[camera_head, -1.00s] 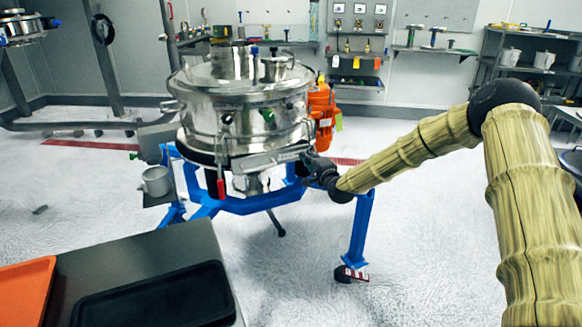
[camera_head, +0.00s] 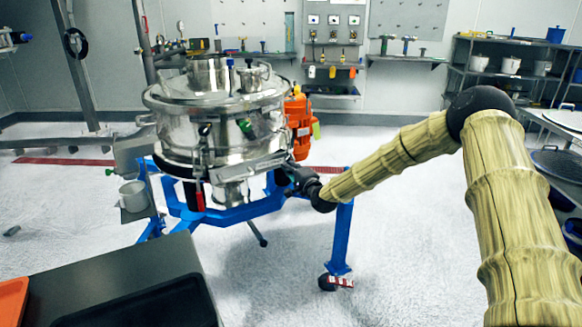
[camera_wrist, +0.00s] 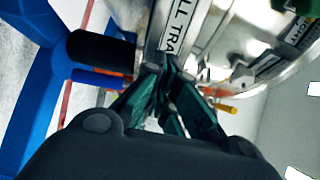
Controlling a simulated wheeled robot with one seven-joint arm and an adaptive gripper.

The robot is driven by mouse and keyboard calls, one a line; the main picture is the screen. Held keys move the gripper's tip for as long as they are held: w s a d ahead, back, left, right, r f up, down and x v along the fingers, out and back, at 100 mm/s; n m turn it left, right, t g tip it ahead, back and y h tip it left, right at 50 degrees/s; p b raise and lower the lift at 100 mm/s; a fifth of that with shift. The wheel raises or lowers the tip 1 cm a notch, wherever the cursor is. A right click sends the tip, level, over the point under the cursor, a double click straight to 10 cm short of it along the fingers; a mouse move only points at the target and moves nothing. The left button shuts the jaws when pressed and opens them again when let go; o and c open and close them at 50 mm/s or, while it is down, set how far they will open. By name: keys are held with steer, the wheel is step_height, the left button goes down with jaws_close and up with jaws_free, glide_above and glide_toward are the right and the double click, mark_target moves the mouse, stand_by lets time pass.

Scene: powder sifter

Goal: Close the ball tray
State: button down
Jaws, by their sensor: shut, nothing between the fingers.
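The ball tray (camera_head: 256,164) is a flat metal piece under the drum of the steel sifter (camera_head: 215,130); it juts out at the lower right of the drum. My gripper (camera_head: 286,174) is at the right end of the tray. In the wrist view, a white label (camera_wrist: 181,28) with part of the words "BALL TRAY" is just beyond my fingertips. My dark green fingers (camera_wrist: 162,80) are shut, with nothing between them. Their tips are at or very near the tray's edge; I cannot tell whether they touch it.
A blue frame (camera_head: 233,214) carries the sifter, with one leg below my arm. An orange motor (camera_head: 299,125) is behind the tray. A dark table (camera_head: 110,268) is at the front left. The floor to the right is clear.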

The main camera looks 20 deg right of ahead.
steer(key=s+d, duration=0.2)
steer(key=s, duration=0.9)
steer(key=s+a+f+n+g+p, duration=0.4)
steer(key=s+a+f, duration=0.3)
steer(key=s+f, duration=0.45)
steer(key=s+a+f+n+g+p, duration=0.2)
steer(key=s+a+f+n+g, duration=0.35)
steer(key=s+f, duration=0.65)
steer(key=s+d+f+n+g+h+p, duration=0.1)
steer(key=s+n+g+p, duration=0.1)
steer(key=s, duration=1.5)
steer(key=s+d+f+n+g+h+p, duration=0.1)
steer(key=s+g, duration=0.5)
steer(key=s, duration=1.1)
steer(key=n+h+p, duration=0.1)
steer(key=n+p, duration=0.1)
steer(key=n, duration=0.1)
steer(key=shift+f+p, duration=0.15)
steer(key=shift+p, duration=0.15)
steer(key=shift+s, duration=0.1)
